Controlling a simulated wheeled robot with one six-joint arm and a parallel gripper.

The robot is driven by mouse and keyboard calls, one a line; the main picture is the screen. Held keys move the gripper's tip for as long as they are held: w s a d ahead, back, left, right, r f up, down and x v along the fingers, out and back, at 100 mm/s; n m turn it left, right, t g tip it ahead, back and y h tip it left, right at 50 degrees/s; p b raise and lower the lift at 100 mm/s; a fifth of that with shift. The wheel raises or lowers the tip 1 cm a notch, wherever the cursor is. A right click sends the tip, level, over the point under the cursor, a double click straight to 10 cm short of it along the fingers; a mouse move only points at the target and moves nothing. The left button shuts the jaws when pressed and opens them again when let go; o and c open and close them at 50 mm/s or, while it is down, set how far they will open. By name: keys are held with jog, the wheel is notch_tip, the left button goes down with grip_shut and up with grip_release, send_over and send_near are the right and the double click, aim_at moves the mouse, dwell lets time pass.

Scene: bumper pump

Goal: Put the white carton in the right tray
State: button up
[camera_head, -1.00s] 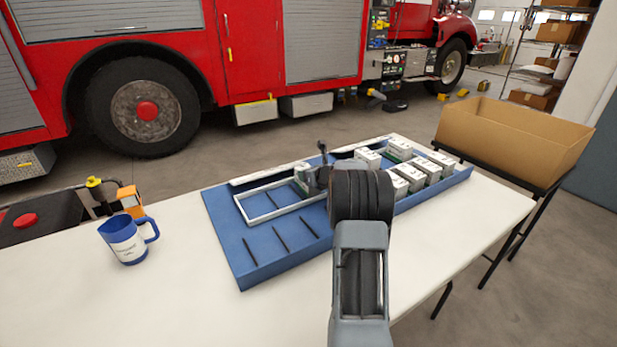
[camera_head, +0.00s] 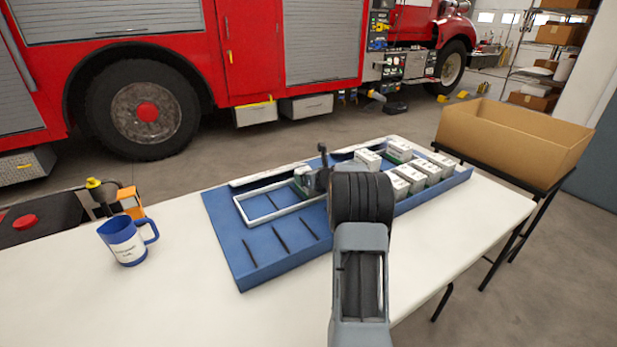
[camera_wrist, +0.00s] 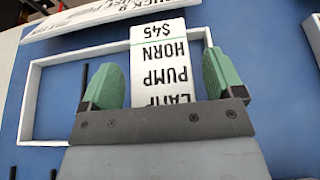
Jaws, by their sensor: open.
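A white carton (camera_wrist: 160,70) printed "$45 HORN PUMP LAMP" lies between the two green fingers of my gripper (camera_wrist: 165,78) in the wrist view. The fingers stand apart, with a gap on each side of the carton. Its near end is hidden by the gripper body. A white rectangular frame (camera_wrist: 36,95) surrounds this spot, and it also shows at the left of the blue tray in the head view (camera_head: 246,213). In the head view my gripper (camera_head: 308,180) is over the frame's right end, and my arm hides part of the tray.
The long blue tray (camera_head: 240,255) lies on a white table (camera_head: 190,290). Several white cartons (camera_head: 422,172) stand at its right. A blue-and-white jug (camera_head: 124,244) stands left, and a cardboard box (camera_head: 510,140) on a stand right. The table front is clear.

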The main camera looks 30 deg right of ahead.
jog(key=shift+r, duration=0.25)
jog(key=d+v, duration=0.1)
jog(key=v, duration=1.1)
jog(key=s+a+r+m+g+h, duration=0.1)
jog(key=s+a+m+g+h, duration=0.1)
jog(key=a+m, duration=0.65)
jog(key=s+a+r+m+g+h, duration=0.1)
jog(key=s+a+m+g+h, duration=0.3)
jog(key=m, duration=0.8)
jog(key=s+a+f+m+g+y, duration=0.2)
jog(key=s+a+m+y, duration=0.1)
jog(key=s+a+m, duration=0.4)
jog(key=s+a+f+m+g+y, duration=0.2)
jog(key=s+a+f+m+y, duration=0.1)
jog(key=s+a+m, duration=0.5)
jog(key=a, duration=0.3)
jog(key=shift+s+a+f+g+y, duration=0.25)
jog(key=shift+a+f+g+y, duration=0.05)
jog(key=shift+a+f+y, duration=0.1)
